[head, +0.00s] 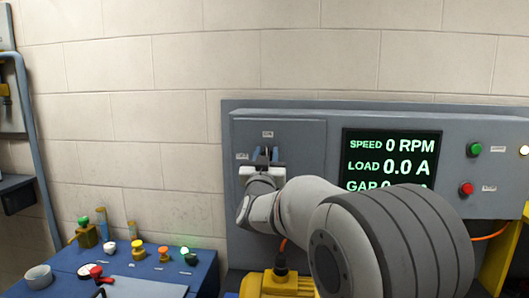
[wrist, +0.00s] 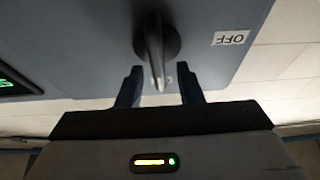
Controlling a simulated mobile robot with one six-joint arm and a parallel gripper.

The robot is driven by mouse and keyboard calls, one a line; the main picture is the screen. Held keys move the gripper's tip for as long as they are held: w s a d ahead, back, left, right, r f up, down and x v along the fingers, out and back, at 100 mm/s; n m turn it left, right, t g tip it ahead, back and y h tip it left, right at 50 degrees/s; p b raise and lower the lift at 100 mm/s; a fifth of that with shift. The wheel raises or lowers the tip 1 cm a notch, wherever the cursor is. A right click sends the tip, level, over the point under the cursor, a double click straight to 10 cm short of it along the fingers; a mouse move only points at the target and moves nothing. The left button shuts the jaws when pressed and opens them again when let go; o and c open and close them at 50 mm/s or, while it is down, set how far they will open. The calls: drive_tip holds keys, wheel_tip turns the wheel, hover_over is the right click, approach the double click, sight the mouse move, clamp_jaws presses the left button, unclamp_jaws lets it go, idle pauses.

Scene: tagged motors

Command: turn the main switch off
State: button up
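The main switch is a dark rotary handle (wrist: 155,45) on the grey panel box, seen close in the wrist view. Its lever points down that picture, towards a small label (wrist: 168,80) partly hidden behind it. An upside-down OFF label (wrist: 231,38) is to its right. My gripper (wrist: 160,80) is open, with one finger on each side of the lever's end and visible gaps to both. In the head view my gripper (head: 266,156) is at the front of the box, and its fingers hide most of the switch.
A display (head: 390,158) reads speed 0 RPM and load 0.0 A; my arm covers its lower part. Green (head: 474,149) and red (head: 467,188) buttons are to its right. A blue bench (head: 140,268) with several coloured knobs stands left. A yellow motor (head: 277,284) is below.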

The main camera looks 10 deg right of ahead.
drive_tip(key=shift+c, duration=0.2)
clamp_jaws()
drive_tip(key=shift+a, duration=0.15)
drive_tip(key=shift+w+a+f+n+g+y+b, duration=0.1)
drive_tip(key=shift+a+f+n+g+y+b, duration=0.35)
drive_tip(key=shift+n+y+b, duration=2.1)
drive_tip(key=shift+w+f+n+g+y+b, duration=0.2)
drive_tip(key=shift+n+g, duration=0.5)
drive_tip(key=shift+n, duration=4.15)
drive_tip(key=shift+s+a+f+n+g+y+b, duration=0.1)
drive_tip(key=shift+a+f+n+g+y+b, duration=0.3)
drive_tip(key=shift+n+y+b, duration=2.1)
drive_tip(key=n+h+p, duration=0.2)
drive_tip(key=shift+d+n+g+p, duration=0.15)
drive_tip(key=shift+n+g+p, duration=0.1)
drive_tip(key=shift+n+p, duration=0.15)
